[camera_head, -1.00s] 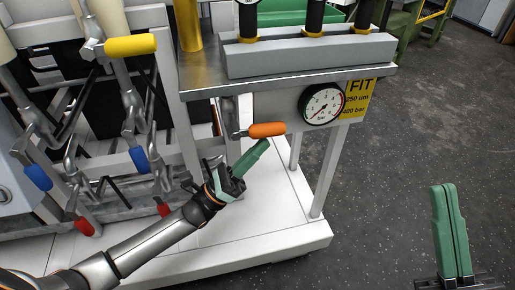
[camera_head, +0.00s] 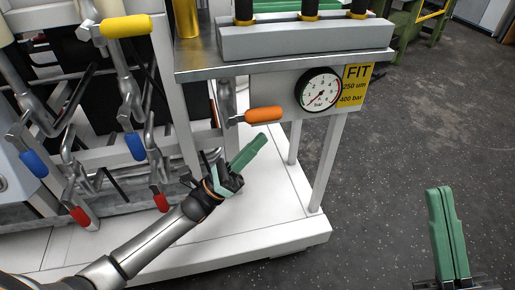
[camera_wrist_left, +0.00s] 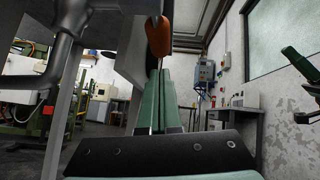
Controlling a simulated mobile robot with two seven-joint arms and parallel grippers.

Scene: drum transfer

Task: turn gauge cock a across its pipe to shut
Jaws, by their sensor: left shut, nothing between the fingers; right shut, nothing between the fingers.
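An orange lever handle (camera_head: 264,115) sits just below and left of the round pressure gauge (camera_head: 320,90); I take it as gauge cock a, though no label shows. It points sideways to the right, roughly level, from a grey pipe (camera_head: 227,98). My left gripper (camera_head: 261,138) is shut and empty, its green fingers pointing up and right just below the handle, with a small gap between them in the head view. In the left wrist view the orange handle (camera_wrist_left: 158,36) appears just beyond the fingertips (camera_wrist_left: 160,76). My right gripper (camera_head: 444,190) is shut and empty over the floor.
A yellow lever (camera_head: 127,26), blue levers (camera_head: 135,147) and red levers (camera_head: 161,202) are on the pipework at left. A yellow FIT sign (camera_head: 355,86) is beside the gauge. A white leg (camera_head: 328,165) stands right of my left gripper. The floor (camera_head: 385,150) at right is clear.

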